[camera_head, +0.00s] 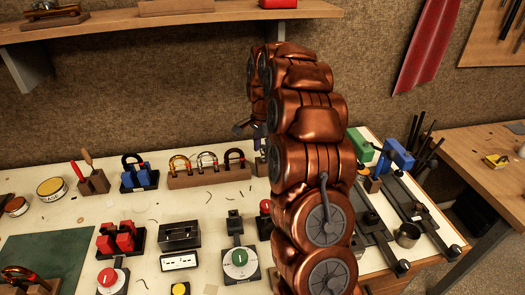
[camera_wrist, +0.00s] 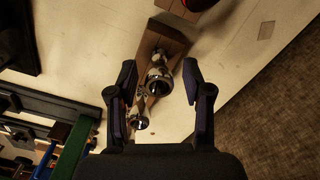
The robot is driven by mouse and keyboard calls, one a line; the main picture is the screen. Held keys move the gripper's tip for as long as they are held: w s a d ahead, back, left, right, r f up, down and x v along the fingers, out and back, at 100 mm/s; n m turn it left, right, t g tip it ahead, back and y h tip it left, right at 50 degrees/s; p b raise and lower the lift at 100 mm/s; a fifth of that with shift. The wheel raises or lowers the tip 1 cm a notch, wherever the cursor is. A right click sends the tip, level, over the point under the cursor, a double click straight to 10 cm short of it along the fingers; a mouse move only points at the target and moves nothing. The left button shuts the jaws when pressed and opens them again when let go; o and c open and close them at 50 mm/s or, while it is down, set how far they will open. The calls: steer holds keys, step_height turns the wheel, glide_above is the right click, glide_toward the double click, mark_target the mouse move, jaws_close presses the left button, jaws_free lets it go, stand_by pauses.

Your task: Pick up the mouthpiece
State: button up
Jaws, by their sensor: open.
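In the wrist view, a shiny silvery mouthpiece (camera_wrist: 158,76) stands on a wooden block (camera_wrist: 168,38). A second, similar silvery piece (camera_wrist: 138,117) is beside it, nearer my gripper's palm. My gripper (camera_wrist: 159,80) is open, with one dark finger on each side of the first mouthpiece. Gaps show between the mouthpiece and both fingers, and the height between them is hard to judge. In the head view my own copper-coloured arm hides the mouthpieces and most of my gripper.
The pale workbench (camera_head: 190,210) holds a wooden rack of curved brass pieces (camera_head: 208,175), red-jawed blocks (camera_head: 120,238) and a green-button switch box (camera_head: 240,262). Green (camera_head: 360,145) and blue (camera_head: 398,153) blocks and dark rails stand right of my arm. A shelf (camera_head: 160,22) hangs above.

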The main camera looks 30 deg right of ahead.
steer(key=shift+f, duration=1.1)
jaws_close()
